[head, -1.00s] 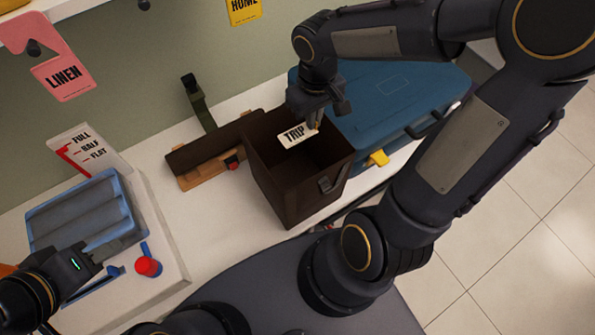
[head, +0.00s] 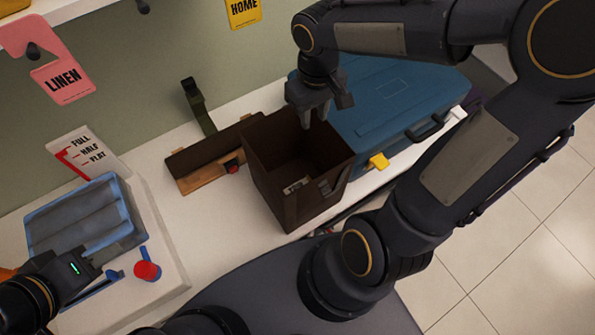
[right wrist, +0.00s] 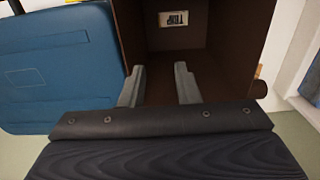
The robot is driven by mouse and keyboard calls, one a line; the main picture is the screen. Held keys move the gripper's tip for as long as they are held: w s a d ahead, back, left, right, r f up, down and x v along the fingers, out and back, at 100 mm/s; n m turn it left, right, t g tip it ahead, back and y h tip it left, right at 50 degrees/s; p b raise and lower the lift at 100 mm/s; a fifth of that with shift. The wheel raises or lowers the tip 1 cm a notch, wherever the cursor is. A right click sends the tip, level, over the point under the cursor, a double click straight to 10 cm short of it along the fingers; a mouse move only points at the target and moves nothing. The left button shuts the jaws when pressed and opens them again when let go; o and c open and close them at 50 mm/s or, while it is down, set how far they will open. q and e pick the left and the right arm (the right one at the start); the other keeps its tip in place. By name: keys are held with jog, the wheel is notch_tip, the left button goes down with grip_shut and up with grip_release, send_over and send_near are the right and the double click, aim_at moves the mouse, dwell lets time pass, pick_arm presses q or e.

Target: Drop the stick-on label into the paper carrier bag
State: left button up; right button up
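The white stick-on label (head: 297,186), marked TRIP, lies low inside the dark brown paper carrier bag (head: 273,187). In the right wrist view the label (right wrist: 173,18) shows at the far side of the bag's inside (right wrist: 225,45). The bag stands upright and open at the top. My right gripper (head: 317,117) is above the bag's opening, its two fingers apart with nothing between them; they also show apart in the right wrist view (right wrist: 160,85). My left gripper (head: 95,257) is at the blue tray on the left; its fingertips are hard to make out.
A blue suitcase (head: 395,100) with a yellow tag lies right behind the bag. A brown flap-like piece (head: 215,150) lies left of the bag. The blue tray (head: 128,240), a red knob (head: 146,271) and a FULL/HALF/FLAT sign (head: 88,152) are at left. White counter is bare in front of the bag.

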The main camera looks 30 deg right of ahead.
notch_tip(320, 180, up, 5)
dwell(0.3)
jog(key=s+a+m+t+y, duration=0.2)
jog(key=s+t, duration=0.3)
jog(key=s, duration=0.7)
jog(key=shift+a+f+m+t+y, duration=0.3)
jog(key=shift+a+f+m+y, duration=0.1)
jog(key=shift+a+y, duration=0.5)
